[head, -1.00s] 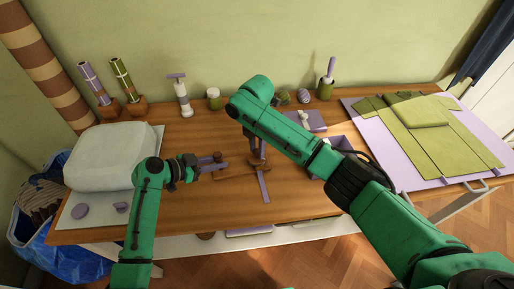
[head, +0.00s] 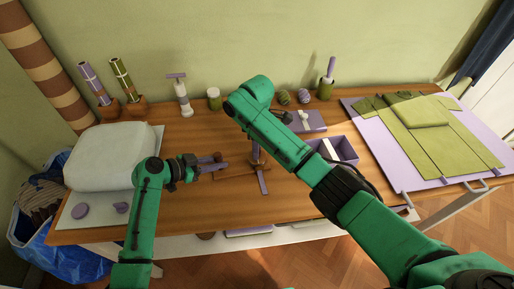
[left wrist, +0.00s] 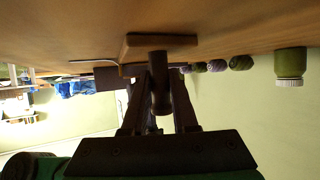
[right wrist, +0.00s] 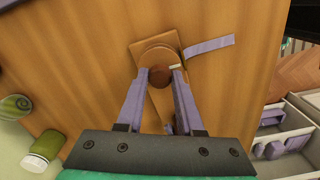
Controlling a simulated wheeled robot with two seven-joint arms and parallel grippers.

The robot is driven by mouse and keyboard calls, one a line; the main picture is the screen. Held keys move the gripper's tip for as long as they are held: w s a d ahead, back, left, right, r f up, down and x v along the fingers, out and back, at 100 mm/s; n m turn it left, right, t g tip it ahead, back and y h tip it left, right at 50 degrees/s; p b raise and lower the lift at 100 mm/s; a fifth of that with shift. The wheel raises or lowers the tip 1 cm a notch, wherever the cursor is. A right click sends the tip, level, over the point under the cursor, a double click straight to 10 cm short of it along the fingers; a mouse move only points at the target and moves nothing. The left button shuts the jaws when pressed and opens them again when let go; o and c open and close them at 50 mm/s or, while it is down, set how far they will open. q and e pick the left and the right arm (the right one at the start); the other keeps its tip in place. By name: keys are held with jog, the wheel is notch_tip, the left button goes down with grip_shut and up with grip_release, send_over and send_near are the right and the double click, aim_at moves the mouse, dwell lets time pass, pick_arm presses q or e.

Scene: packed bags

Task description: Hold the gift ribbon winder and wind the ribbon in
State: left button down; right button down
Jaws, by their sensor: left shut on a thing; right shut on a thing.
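The wooden ribbon winder (head: 235,177) stands on the table in the middle of the head view. Its base block (left wrist: 150,43) shows in the left wrist view. My left gripper (head: 220,164) is shut on the winder's dark upright grip (left wrist: 159,92). My right gripper (right wrist: 161,74) is shut on the round brown crank knob (right wrist: 159,77) over the winder; in the head view my right arm partly hides it. The lilac ribbon (head: 264,182) runs from the winder toward the table's front edge; its loose tail also shows in the right wrist view (right wrist: 208,46).
A white bundle (head: 110,157) lies at left. An open lilac box (head: 346,151) and a lilac lid (head: 308,125) lie right of the winder, beyond my right arm. A green jar (head: 214,99) stands at the back.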

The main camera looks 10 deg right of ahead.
jog(key=m, duration=0.5)
jog(key=shift+m, duration=0.3)
jog(key=m, duration=1)
jog(key=shift+m, duration=0.4)
jog(key=m, duration=0.4)
jog(key=shift+m, duration=0.4)
jog(key=c, duration=0.5)
grip_release()
jog(key=shift+c, duration=0.2)
